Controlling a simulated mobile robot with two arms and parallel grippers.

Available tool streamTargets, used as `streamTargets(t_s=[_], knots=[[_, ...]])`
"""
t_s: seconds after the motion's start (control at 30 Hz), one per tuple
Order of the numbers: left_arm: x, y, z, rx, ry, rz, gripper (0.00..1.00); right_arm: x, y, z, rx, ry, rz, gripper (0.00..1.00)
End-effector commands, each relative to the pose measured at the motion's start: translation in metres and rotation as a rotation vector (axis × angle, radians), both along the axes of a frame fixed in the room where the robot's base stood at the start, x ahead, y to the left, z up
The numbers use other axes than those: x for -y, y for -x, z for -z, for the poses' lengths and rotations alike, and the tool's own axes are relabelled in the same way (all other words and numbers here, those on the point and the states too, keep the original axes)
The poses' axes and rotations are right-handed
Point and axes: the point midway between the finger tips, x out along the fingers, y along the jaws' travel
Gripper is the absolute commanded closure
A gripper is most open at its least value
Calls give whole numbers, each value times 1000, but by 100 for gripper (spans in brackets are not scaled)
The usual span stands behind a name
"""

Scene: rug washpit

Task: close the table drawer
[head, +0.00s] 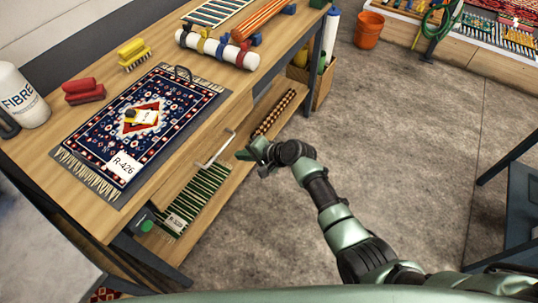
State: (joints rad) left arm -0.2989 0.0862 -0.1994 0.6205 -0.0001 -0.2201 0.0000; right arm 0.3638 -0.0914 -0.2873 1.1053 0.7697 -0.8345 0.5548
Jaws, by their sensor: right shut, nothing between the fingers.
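The wooden table (215,112) runs along the left. The table drawer shows mainly by its pale bar handle (215,150), which juts out past the table's front edge. The tabletop hides most of the drawer, and I cannot tell exactly how far it stands out. My right gripper (258,153) is shut and empty. It appears just right of the handle, with a visible gap between them. My left gripper is not in view.
A patterned rug tagged R-426 (118,160), brushes (84,90) and a white jug (20,95) are on the tabletop. A striped rug (198,193) lies below. An orange bucket (368,30) stands on the concrete floor, which is clear right of the table.

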Motion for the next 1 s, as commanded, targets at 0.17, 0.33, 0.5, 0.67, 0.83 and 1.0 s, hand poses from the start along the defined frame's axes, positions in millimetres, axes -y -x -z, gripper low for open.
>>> streamTargets(t_s=[0.17, 0.33, 0.5, 0.67, 0.83, 1.0], knots=[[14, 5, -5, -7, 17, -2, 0, 19, 12, -18, 2, 3, 0, 100], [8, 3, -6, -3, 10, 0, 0, 39, 25, -34, 2, 2, 0, 100], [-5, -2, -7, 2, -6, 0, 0, 58, 37, -50, 1, 3, 1, 100], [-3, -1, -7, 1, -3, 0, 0, 65, 43, -58, -1, 2, 0, 100], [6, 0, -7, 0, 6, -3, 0, 67, 44, -60, -1, 2, 0, 100], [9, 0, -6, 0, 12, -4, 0, 75, 49, -36, -11, 38, 11, 100]])
